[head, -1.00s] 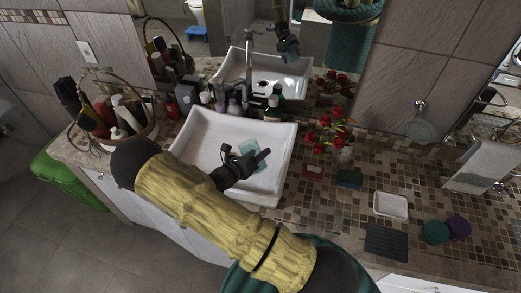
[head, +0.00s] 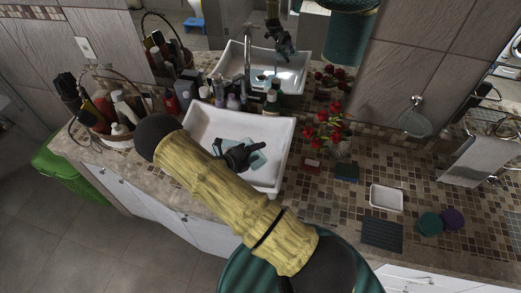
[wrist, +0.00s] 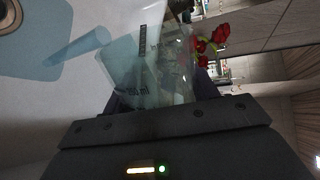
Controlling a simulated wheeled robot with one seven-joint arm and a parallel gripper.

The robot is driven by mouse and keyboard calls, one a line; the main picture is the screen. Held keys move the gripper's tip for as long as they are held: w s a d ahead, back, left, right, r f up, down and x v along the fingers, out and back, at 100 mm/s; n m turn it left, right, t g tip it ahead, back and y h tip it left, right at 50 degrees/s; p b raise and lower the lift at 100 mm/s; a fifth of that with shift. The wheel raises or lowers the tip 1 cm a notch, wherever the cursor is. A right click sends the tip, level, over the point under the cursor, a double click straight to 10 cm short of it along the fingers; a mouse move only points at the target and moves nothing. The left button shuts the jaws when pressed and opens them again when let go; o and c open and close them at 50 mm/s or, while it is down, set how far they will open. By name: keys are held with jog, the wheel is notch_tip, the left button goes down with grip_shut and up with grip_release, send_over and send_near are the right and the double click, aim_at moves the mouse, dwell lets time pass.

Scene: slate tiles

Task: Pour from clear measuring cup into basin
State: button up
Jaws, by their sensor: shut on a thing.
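My gripper (head: 240,153) is over the white basin (head: 205,125) and is shut on the clear measuring cup. The cup (wrist: 150,75) fills the middle of the wrist view, see-through, with dark volume markings, between my fingers. It is strongly tilted. A pale blue streak (wrist: 80,47) runs from near the cup to a flat pale blue patch (wrist: 35,65) on the basin floor; it looks like liquid falling and pooling. In the head view a pale teal, see-through shape (head: 259,159) shows beside my gripper; I cannot separate cup from liquid there.
A tap (head: 248,68) and several bottles stand behind the basin. A basket of toiletries (head: 125,112) is at the left. Red flowers (head: 325,125) stand just right of the basin. A white soap dish (head: 386,197) and a dark ridged mat (head: 382,233) lie farther right.

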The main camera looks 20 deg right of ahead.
aim_at(250, 141)
jog(key=shift+w+a+f+n+g, duration=0.1)
jog(key=shift+w+f+n+g, duration=0.15)
jog(key=shift+n, duration=0.55)
jog(key=shift+w+a+r+n+g+h+p, duration=0.1)
jog(key=shift+w+r+n+g+h+p, duration=0.1)
jog(key=shift+r+n+g+p, duration=0.15)
jog(key=shift+w+r+n+g+h+p, duration=0.1)
jog(key=shift+w+r+n+g, duration=0.15)
jog(key=shift+n, duration=0.2)
jog(key=shift+w+a+r+n+g+h, duration=0.15)
jog(key=shift+w+r+n+g, duration=0.15)
jog(key=shift+n, duration=0.35)
jog(key=shift+w+a+r+n+g+h, duration=0.15)
jog(key=shift+w+n+g, duration=0.15)
jog(key=shift+n, duration=0.35)
jog(key=shift+r+m+t, duration=0.45)
jog(key=shift+m+t, duration=0.1)
jog(key=shift+m, duration=0.35)
jog(key=shift+r+m+t+y+p, duration=0.35)
jog(key=shift+m+t+y, duration=0.2)
jog(key=shift+m, duration=0.65)
